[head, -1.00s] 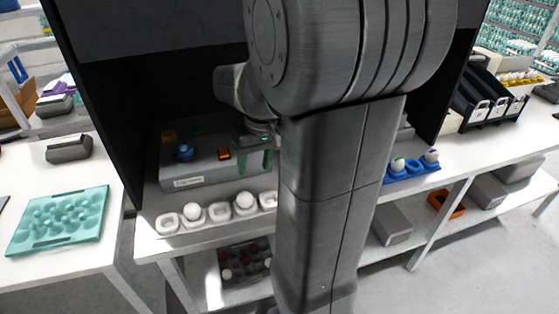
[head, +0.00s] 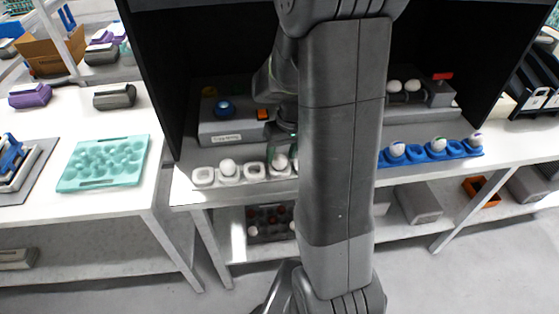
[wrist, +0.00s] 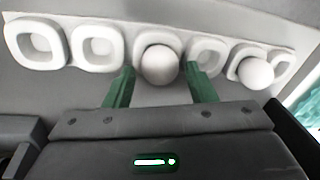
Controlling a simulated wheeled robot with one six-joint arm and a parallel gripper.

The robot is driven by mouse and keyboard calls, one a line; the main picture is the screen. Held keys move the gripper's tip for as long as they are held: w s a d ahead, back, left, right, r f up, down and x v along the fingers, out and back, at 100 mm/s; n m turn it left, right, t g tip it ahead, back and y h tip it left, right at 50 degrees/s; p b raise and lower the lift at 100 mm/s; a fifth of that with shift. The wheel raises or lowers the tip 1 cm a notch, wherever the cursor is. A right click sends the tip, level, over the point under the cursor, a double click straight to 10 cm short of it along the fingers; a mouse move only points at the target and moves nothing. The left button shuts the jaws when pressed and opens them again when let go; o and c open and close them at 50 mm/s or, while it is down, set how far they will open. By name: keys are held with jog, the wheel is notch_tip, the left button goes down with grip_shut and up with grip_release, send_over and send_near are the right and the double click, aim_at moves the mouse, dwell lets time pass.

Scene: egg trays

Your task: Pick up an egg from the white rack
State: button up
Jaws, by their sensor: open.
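The white rack (head: 204,176) lies along the front of the shelf in the head view, partly hidden by my arm; it spans the top of the wrist view (wrist: 85,45). One white egg (head: 280,161) sits in the rack by my gripper; in the wrist view the same egg (wrist: 160,65) shows between the fingertips. Another white egg (head: 228,166) sits further left in the head view and at the right in the wrist view (wrist: 255,73). My gripper (wrist: 161,78) is open, its green fingers on either side of the egg; contact cannot be told.
A blue rack (head: 423,155) with several eggs stands right of my arm. A grey machine (head: 232,132) stands behind the white rack. A teal tray (head: 104,163) lies on the left table. A dark tray (head: 268,222) with eggs sits on the lower shelf.

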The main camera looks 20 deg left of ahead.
jog(key=shift+a+f, duration=0.2)
jog(key=shift+f, duration=0.85)
jog(key=c, duration=0.4)
jog(key=shift+r, duration=0.1)
